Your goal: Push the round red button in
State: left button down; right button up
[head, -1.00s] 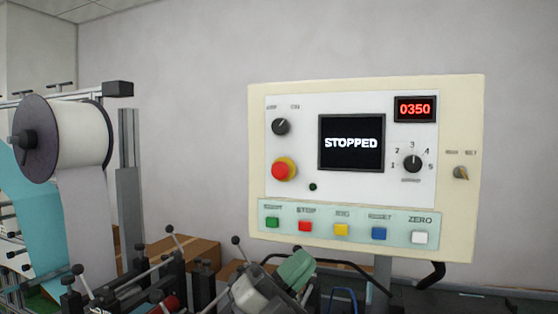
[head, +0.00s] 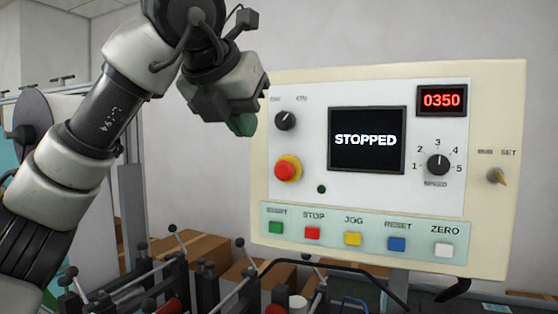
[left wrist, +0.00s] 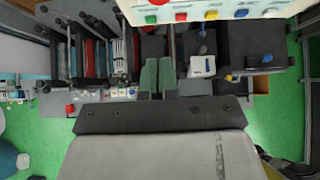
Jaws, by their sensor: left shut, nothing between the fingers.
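The round red button (head: 286,170) sits in a yellow collar on the left side of the white control panel face (head: 370,185). It stands proud of the panel, and nothing touches it in the head view. My left gripper (head: 243,124) is up and left of the button, near the panel's upper left edge, with a gap to the button. Its green fingers (left wrist: 157,77) are shut and empty in the left wrist view. That view shows the panel's lower button row (left wrist: 181,16) at its top edge. My right gripper is in neither view.
The screen (head: 367,140) reads STOPPED. Machine rods and clamps (head: 150,285) stand below left.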

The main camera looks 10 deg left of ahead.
pick_arm(q)
jog(key=p, duration=0.4)
send_near(282, 172)
notch_tip(282, 172, down, 3)
jog(key=w, duration=0.1)
jog(key=w+p, duration=0.2)
jog(key=shift+d+f, duration=0.3)
jog(key=shift+f, duration=0.1)
jog(key=shift+w+d+f+p, duration=0.1)
jog(key=shift+w+p, duration=0.3)
jog(key=shift+w+d+f+p, duration=0.1)
jog(key=shift+w+d+p, duration=0.05)
jog(key=shift+w+p, duration=0.25)
jog(key=shift+w, duration=0.1)
jog(key=shift+f, duration=0.1)
